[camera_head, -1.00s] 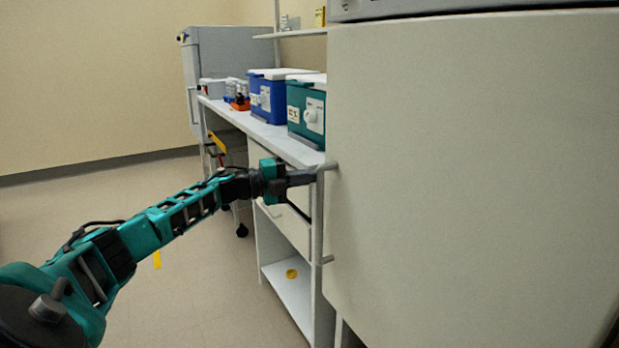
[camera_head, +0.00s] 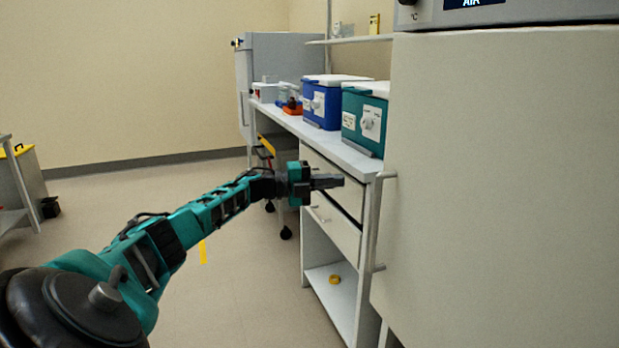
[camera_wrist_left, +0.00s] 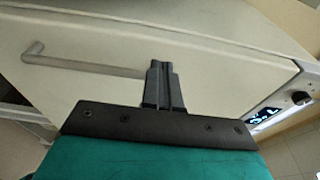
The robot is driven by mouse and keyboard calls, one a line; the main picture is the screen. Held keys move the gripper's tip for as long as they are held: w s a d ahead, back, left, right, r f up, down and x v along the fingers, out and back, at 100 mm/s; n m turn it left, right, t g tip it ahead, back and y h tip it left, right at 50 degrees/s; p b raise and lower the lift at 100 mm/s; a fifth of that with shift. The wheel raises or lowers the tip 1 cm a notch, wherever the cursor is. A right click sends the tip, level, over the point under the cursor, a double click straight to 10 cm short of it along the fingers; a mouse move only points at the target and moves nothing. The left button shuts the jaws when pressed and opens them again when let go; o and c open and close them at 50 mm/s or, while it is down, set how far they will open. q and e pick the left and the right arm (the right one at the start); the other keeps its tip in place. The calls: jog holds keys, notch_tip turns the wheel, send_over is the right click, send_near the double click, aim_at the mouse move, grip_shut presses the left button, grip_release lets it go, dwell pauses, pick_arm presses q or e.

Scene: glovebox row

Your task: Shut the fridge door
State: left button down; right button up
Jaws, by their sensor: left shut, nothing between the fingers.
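The fridge door (camera_head: 500,180) is the large pale flat panel filling the right of the head view. It lies close under the control panel, and no open gap shows there. Its grey bar handle (camera_head: 374,220) stands upright along the left edge. My left gripper (camera_head: 328,182) is shut and empty, to the left of the handle and apart from it. In the left wrist view, the shut fingers (camera_wrist_left: 163,85) point towards the door face (camera_wrist_left: 210,80), and the handle (camera_wrist_left: 80,64) lies to their left. My right gripper is not in view.
A control panel (camera_head: 500,14) sits above the door. A bench (camera_head: 340,152) with a teal box (camera_head: 362,125) and a blue box (camera_head: 320,105) stands beyond the handle. A yellow ring (camera_head: 335,280) lies on its lower shelf.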

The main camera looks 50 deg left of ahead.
pick_arm(q)
jog(key=a, duration=0.1)
jog(key=s+a+b, duration=0.1)
jog(key=a, duration=0.3)
jog(key=shift+s+a, duration=0.15)
jog(key=shift+s, duration=0.1)
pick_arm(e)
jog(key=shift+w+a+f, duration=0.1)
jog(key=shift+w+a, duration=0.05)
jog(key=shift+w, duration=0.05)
pick_arm(q)
jog(key=shift+s, duration=0.1)
